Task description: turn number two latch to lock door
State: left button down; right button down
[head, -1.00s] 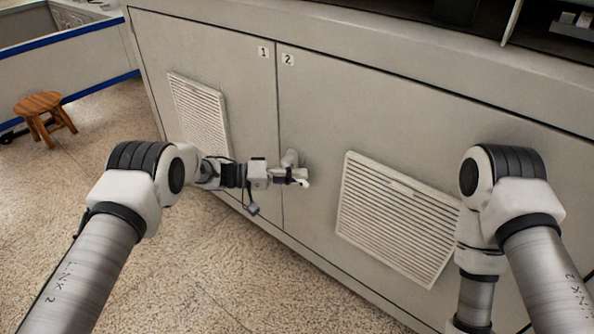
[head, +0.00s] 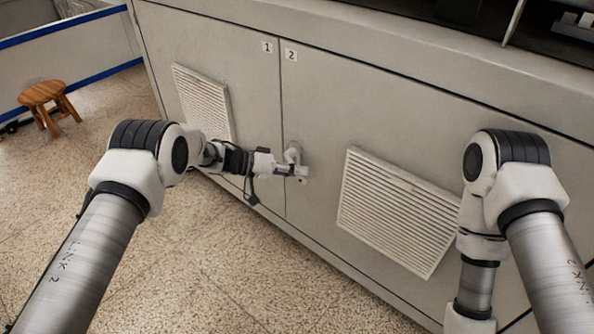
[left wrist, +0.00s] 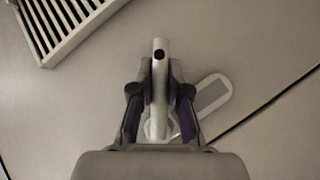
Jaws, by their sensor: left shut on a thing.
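The number two door (head: 400,120) is a flat grey panel with a "2" label (head: 291,56) at its upper left corner. Its latch (head: 293,152) is a light metal handle near the seam with door one. My left gripper (head: 292,171) is at the latch and partly hides it. In the left wrist view, the dark fingers (left wrist: 160,97) are shut on the latch handle (left wrist: 160,75), one on each side. A pale latch plate with a grey inset (left wrist: 211,95) shows behind the right finger. My right arm shows at the right, but its gripper is out of view.
Door one (head: 215,50) with its vent (head: 203,102) is left of the seam. A slatted vent (head: 397,210) is on door two, right of the latch. A wooden stool (head: 47,98) stands at far left. The speckled floor (head: 210,265) is clear before the cabinet.

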pick_arm(q)
jog(key=c, duration=1.1)
grip_release()
jog(key=shift+c, duration=0.2)
jog(key=v, duration=1.2)
